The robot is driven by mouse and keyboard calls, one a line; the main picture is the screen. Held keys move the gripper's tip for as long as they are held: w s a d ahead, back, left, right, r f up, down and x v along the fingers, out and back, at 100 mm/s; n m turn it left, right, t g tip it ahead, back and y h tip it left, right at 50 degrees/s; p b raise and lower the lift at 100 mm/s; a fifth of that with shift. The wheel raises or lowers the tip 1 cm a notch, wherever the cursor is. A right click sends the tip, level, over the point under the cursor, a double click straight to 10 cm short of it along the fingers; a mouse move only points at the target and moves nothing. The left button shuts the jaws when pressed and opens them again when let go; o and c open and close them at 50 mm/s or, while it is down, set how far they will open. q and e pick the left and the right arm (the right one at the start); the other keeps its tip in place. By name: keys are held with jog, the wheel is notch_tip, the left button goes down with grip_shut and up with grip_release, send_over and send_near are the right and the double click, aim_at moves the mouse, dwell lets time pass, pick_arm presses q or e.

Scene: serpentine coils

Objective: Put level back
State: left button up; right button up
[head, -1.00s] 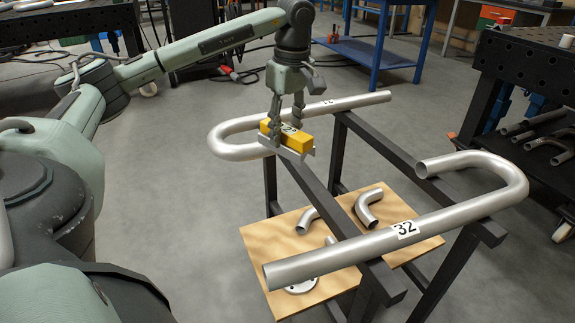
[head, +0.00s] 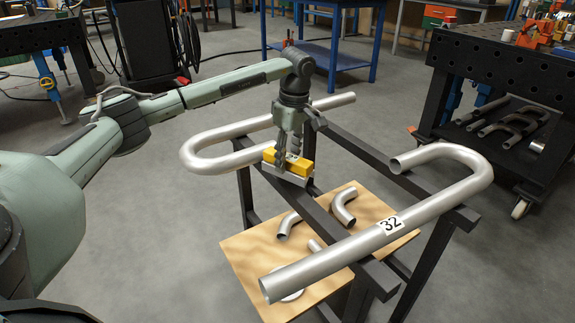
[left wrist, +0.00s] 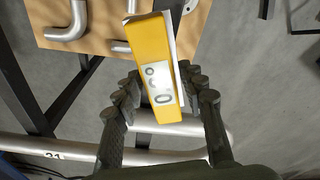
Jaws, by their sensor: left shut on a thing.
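The level is a yellow block (head: 290,167) with a pale metal base and a small display. My left gripper (head: 287,153) is shut on it from above. In the left wrist view the level (left wrist: 153,70) sits between the fingers (left wrist: 163,88), its display facing the camera. A second bent pipe, marked 32 (head: 340,252), lies across the rack's right side. My right gripper is not in view.
A wooden shelf (head: 245,255) under the pipes holds several short pipe elbows (head: 342,205). A dark perforated table (head: 490,60) with pipes below stands at right. A blue table (head: 325,60) stands behind. Grey floor is open left of the rack.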

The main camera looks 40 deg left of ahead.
aim_at(291, 158)
pick_arm(q)
jog(key=shift+f, duration=1.25)
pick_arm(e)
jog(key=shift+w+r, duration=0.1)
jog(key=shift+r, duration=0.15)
pick_arm(q)
jog(key=shift+f, duration=0.2)
jog(key=o, duration=1.4)
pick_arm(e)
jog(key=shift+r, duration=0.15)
pick_arm(q)
jog(key=shift+r, duration=0.1)
jog(key=r, duration=0.7)
jog(key=d+r, duration=0.1)
jog(key=r, duration=0.3)
jog(key=shift+d+r, duration=0.1)
jog(key=shift+r, duration=0.5)
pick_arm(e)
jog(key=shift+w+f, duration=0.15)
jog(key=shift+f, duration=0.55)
